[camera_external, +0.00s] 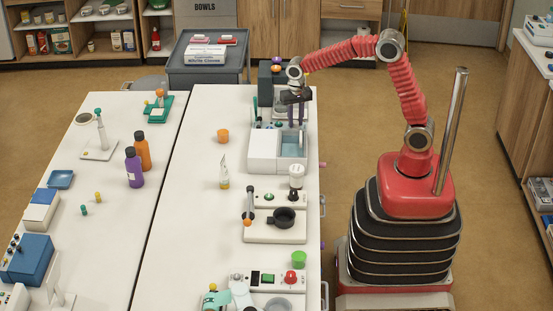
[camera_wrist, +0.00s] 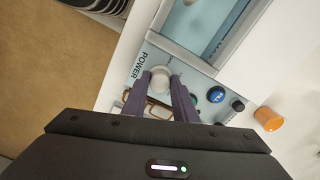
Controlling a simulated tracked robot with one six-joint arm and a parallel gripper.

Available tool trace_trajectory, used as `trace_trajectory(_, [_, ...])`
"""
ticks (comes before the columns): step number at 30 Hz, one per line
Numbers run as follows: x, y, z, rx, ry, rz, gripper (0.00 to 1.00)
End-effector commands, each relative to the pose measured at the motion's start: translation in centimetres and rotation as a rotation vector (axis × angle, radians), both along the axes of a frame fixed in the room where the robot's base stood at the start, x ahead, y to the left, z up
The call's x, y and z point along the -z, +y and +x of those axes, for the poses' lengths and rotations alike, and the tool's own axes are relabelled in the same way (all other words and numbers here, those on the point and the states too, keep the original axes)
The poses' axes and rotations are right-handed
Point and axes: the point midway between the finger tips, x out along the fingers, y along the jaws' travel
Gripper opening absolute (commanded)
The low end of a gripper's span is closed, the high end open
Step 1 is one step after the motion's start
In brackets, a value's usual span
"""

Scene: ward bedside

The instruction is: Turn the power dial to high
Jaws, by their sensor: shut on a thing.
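The power dial (camera_wrist: 160,76) is a pale round knob on a light blue panel, beside the printed word POWER in the wrist view. My gripper (camera_wrist: 168,84) points down at it, with its two purple fingers on either side of the dial and shut on it. Where the dial points cannot be told. In the external view my gripper (camera_external: 297,121) is at the back of the white and light blue device (camera_external: 264,149), and it hides the dial there.
On the panel are a blue button (camera_wrist: 216,95) and a black knob (camera_wrist: 238,105). An orange cup (camera_external: 223,136) stands left of the device. A dark machine (camera_external: 265,84) stands just behind. A white container (camera_external: 296,176) stands in front. The table's right edge is close.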

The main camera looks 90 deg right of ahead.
Motion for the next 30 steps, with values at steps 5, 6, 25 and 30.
trace_trajectory(5, [-0.04, 0.05, 0.1, 0.068, -0.002, 0.0, 0.03])
trace_trajectory(6, [-0.04, 0.05, 0.1, 0.078, -0.002, 0.0, 0.03])
trace_trajectory(25, [-0.03, 0.04, 0.09, 0.098, -0.002, 0.001, 0.35])
trace_trajectory(30, [-0.02, 0.03, 0.05, 0.098, -0.001, 0.0, 0.44])
